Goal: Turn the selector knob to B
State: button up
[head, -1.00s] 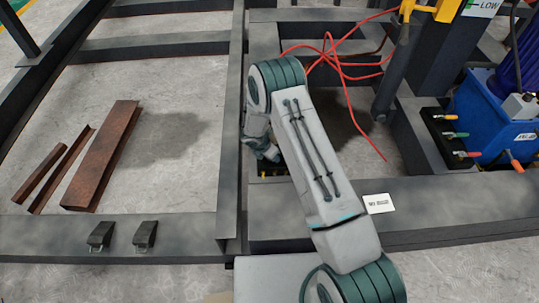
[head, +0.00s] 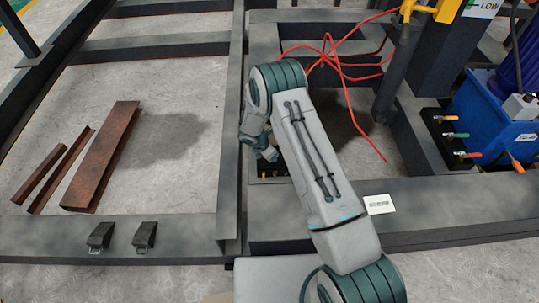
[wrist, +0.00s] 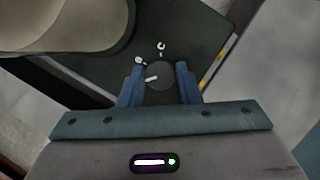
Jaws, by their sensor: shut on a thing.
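The selector knob (wrist: 159,75) is a dark grey disc on a dark panel (wrist: 190,35) in the wrist view. Its white pointer mark points left and slightly down in the picture. Small white marks or letters sit on the panel above the knob and at its upper left; they are too small to read surely. My gripper (wrist: 161,76) has one blue finger on each side of the knob and is shut on it. In the head view my gripper (head: 268,154) is partly hidden by my arm, and the knob cannot be made out.
A large rounded beige-grey shape fills the wrist view's upper left. In the head view, red cables (head: 335,62) lie behind my arm. A blue unit (head: 490,115) with coloured-handled valves stands right. Rusty steel sections (head: 105,160) lie on the floor left. Dark steel beams surround my arm.

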jog(key=m+g+b, duration=0.1)
jog(key=m, duration=0.1)
jog(key=m+h+b, duration=0.1)
jog(key=m, duration=0.2)
jog(key=shift+w+g, duration=0.15)
jog(key=shift+g, duration=0.25)
jog(key=shift+m, duration=0.3)
jog(key=o, duration=1)
jog(key=p+v, duration=0.2)
jog(key=v, duration=1.2)
jog(key=shift+w+p, duration=0.1)
jog(key=shift+p, duration=0.25)
jog(key=shift+d, duration=0.1)
jog(key=shift+c, duration=0.2)
